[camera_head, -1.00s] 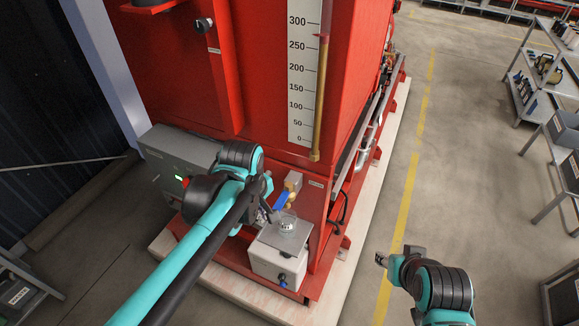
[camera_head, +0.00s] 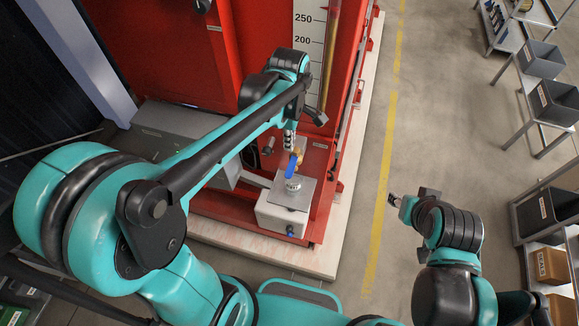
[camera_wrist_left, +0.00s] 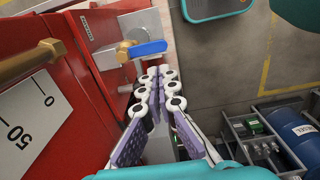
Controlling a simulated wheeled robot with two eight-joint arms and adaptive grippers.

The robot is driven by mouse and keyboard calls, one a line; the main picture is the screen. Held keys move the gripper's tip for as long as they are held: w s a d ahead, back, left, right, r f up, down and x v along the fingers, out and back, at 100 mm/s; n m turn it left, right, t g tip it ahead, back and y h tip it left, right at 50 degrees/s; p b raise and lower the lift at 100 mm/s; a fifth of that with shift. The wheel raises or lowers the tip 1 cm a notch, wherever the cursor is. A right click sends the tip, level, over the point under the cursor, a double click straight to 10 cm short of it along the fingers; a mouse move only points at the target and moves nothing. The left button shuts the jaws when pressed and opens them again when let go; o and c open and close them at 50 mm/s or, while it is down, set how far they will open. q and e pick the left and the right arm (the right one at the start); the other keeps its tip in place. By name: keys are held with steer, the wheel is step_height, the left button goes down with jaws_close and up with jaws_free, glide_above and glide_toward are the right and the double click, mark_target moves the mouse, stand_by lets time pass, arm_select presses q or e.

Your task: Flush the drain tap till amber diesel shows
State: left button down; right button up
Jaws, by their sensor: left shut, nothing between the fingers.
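The drain tap (camera_head: 299,154) is brass with a blue lever (camera_head: 291,166), low on the red tank's front. In the left wrist view the blue lever (camera_wrist_left: 147,48) lies across the picture beside the brass body (camera_wrist_left: 123,51). My left gripper (camera_head: 290,139) is shut and empty just above the tap; in the wrist view its fingertips (camera_wrist_left: 158,74) are close to the lever, and I cannot tell whether they touch. A small clear jar (camera_head: 293,184) stands below the lever on a pale box (camera_head: 272,215); its contents are too small to make out. My right gripper (camera_head: 394,200) hangs clear over the floor.
The red tank (camera_head: 236,45) carries a white level scale (camera_head: 308,45) above the tap. A grey control box (camera_head: 175,130) sits to the left. Shelves with grey bins (camera_head: 555,103) stand at the right. Floor with a yellow line (camera_head: 381,190) is open between.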

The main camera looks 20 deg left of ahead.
mark_target(289, 174)
arm_select(q)
step_height(289, 174, down, 14)
steer(key=shift+r+b, duration=0.2)
steer(key=shift+b, duration=0.25)
steer(key=shift+s+f+t+b, duration=0.15)
steer(key=shift+f+t+b, duration=0.05)
steer(key=shift+t+b, duration=0.15)
